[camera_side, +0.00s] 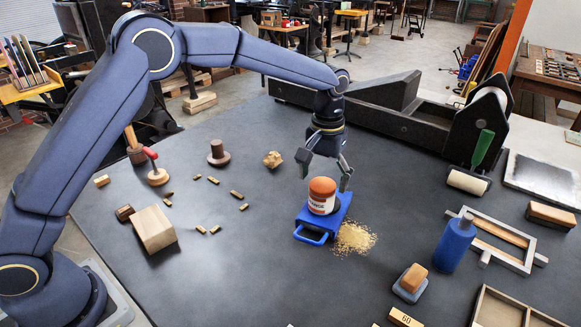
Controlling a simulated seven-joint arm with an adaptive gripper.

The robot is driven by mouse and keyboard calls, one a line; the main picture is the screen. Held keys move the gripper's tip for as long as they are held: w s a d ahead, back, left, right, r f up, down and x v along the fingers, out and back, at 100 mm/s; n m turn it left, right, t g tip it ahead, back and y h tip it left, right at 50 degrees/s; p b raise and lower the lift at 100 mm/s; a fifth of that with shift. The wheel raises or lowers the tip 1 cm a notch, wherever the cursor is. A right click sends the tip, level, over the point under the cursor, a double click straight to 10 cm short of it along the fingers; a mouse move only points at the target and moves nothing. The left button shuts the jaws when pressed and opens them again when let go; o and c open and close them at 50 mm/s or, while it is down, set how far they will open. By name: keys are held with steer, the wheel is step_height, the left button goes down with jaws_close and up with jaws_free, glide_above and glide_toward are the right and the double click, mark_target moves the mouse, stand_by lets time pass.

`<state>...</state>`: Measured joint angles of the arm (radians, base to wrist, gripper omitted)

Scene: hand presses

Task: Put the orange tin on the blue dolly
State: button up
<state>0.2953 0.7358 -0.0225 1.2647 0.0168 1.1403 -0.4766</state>
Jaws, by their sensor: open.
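The orange tin (321,197), with an orange lid and a white label, stands upright on the blue dolly (328,227). The dolly is a small flat platform with a looped handle at its front left. My gripper (324,178) is open just above the tin, with one finger to the left of the lid and one to the right. The fingers look clear of the tin, though the exact gap is hard to tell.
A pile of sawdust (355,238) lies right of the dolly. Small brass pieces and a wooden block (154,229) lie left. A dark press (405,120) stands behind. The table front is mostly clear.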

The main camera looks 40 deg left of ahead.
mark_target(323, 185)
step_height(323, 185, up, 6)
steer(key=shift+r, duration=0.1)
steer(key=s+a+r+t, duration=0.2)
steer(key=s+a+r, duration=0.6)
steer(key=s+r, duration=0.2)
steer(key=s+a+f+m+t, duration=0.1)
steer(key=s+a, duration=0.3)
steer(key=s, duration=0.5)
steer(key=s+a+f+t, duration=0.2)
steer(key=s+a, duration=0.1)
steer(key=s, duration=0.7)
steer(key=shift+s+a+m+t, duration=0.25)
steer(key=shift+a+m+t, duration=0.05)
steer(key=shift+a+m, duration=0.1)
